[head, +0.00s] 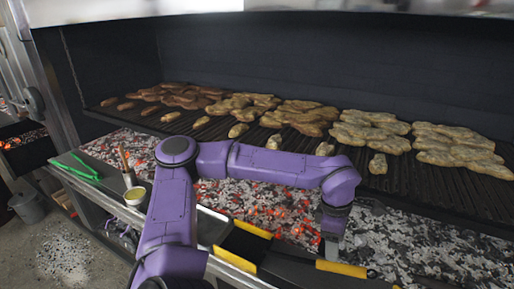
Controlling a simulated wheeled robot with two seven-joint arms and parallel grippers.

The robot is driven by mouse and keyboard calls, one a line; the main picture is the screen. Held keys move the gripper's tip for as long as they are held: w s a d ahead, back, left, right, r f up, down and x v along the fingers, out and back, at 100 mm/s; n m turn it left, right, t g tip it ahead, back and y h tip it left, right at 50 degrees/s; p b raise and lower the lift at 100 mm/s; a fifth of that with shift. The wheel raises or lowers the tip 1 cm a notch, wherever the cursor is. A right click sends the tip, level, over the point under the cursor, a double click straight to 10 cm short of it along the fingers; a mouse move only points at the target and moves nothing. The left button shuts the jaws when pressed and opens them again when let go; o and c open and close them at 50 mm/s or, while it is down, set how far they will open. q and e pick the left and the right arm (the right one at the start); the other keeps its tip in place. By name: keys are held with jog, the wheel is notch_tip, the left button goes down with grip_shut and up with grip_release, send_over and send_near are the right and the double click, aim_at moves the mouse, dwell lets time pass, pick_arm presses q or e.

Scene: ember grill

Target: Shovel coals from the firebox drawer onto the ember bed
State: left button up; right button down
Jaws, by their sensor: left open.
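The ember bed (265,208) is a long strip of grey ash and coals below the grill, glowing red in its middle and greyer at the right. My left arm crosses in front of it. My left gripper (331,248) points down at the bed's front edge; it is open, with nothing visible between its fingers, whose tips are hard to make out. Beside and below it is a dark object with yellow-edged parts (253,229); I cannot tell if it is a shovel or part of a drawer. No firebox drawer is clearly recognisable. My right gripper is out of view.
Meat pieces (365,132) cover the dark grill grate (405,185) behind the bed. Green tongs (80,168), a small cup (135,195) and a wooden-handled brush (125,160) are at the left ledge. A bucket (28,208) and scattered ash (66,255) are on the floor.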

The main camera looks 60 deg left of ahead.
aim_at(334, 264)
pick_arm(q)
jog(key=shift+a+f, duration=0.1)
jog(key=shift+f, duration=0.25)
jog(key=f+b, duration=0.1)
jog(key=b, duration=0.1)
jog(key=f+b, duration=0.4)
jog(key=shift+w+d, duration=0.35)
jog(key=shift+d, duration=0.05)
jog(key=shift+w+d+f+b, duration=0.15)
jog(key=shift+f+b, duration=0.2)
jog(key=shift+f, duration=0.55)
jog(key=shift+w+d+f+b, duration=0.1)
jog(key=shift+f+b, duration=0.25)
jog(key=shift+f, duration=0.5)
grip_shut()
notch_tip(334, 264, up, 12)
jog(key=p, duration=1.2)
